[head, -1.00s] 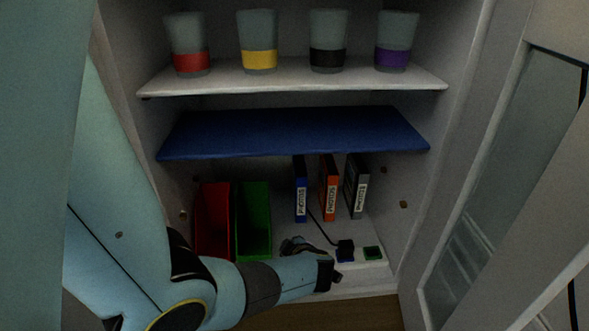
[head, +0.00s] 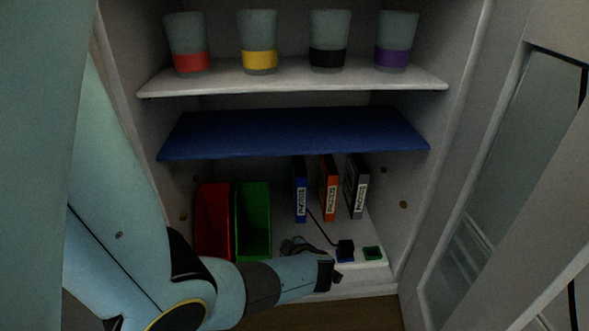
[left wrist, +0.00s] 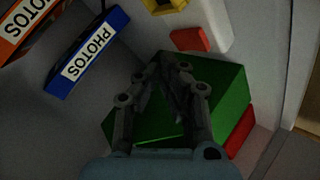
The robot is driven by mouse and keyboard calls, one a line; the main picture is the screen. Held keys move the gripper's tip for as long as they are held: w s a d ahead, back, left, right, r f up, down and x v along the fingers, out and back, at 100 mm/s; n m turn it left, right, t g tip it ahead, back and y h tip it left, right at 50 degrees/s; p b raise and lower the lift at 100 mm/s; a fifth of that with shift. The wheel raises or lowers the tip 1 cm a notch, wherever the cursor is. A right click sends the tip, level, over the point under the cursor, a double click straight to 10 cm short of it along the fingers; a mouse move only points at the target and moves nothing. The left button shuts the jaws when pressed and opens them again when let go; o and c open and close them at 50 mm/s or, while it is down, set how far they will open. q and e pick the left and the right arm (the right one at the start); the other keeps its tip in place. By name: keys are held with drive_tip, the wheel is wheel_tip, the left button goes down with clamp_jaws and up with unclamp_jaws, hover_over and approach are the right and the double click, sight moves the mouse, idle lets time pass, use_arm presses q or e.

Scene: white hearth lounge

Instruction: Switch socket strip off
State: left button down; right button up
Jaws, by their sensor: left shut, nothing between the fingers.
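The white socket strip (head: 365,265) lies on the cabinet floor at the front right. It has a blue socket (head: 345,257) with a black plug (head: 345,246) in it and a green socket (head: 372,253). My left arm hides its left part in the head view. The left wrist view shows the strip's end (left wrist: 218,22) with a red switch (left wrist: 190,39) and a yellow socket (left wrist: 164,5). My left gripper (head: 297,245) is shut and empty above the strip's left part. In the left wrist view its fingertips (left wrist: 172,62) are just below the red switch; I cannot tell whether they touch it.
A red box (head: 213,215) and a green box (head: 253,215) stand left of blue (head: 300,190), orange (head: 328,190) and grey (head: 356,185) photo binders. A blue shelf (head: 295,132) is above. Several cups stand on the white shelf (head: 290,82). The glass door (head: 500,190) is open at right.

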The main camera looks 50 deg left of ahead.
use_arm(q)
drive_tip(key=shift+f, duration=0.15)
use_arm(e)
drive_tip(key=shift+f, duration=0.1)
use_arm(q)
drive_tip(key=shift+f, duration=0.25)
use_arm(e)
drive_tip(key=shift+f, duration=0.2)
use_arm(q)
drive_tip(key=shift+f+b, duration=0.3)
drive_tip(key=shift+b, duration=0.1)
use_arm(e)
drive_tip(key=shift+f+h, duration=0.3)
drive_tip(key=shift+r, duration=0.1)
use_arm(q)
drive_tip(key=shift+r+p, duration=0.75)
drive_tip(key=shift+p, duration=0.05)
use_arm(e)
drive_tip(key=shift+s+r, duration=0.1)
drive_tip(key=shift+r, duration=0.95)
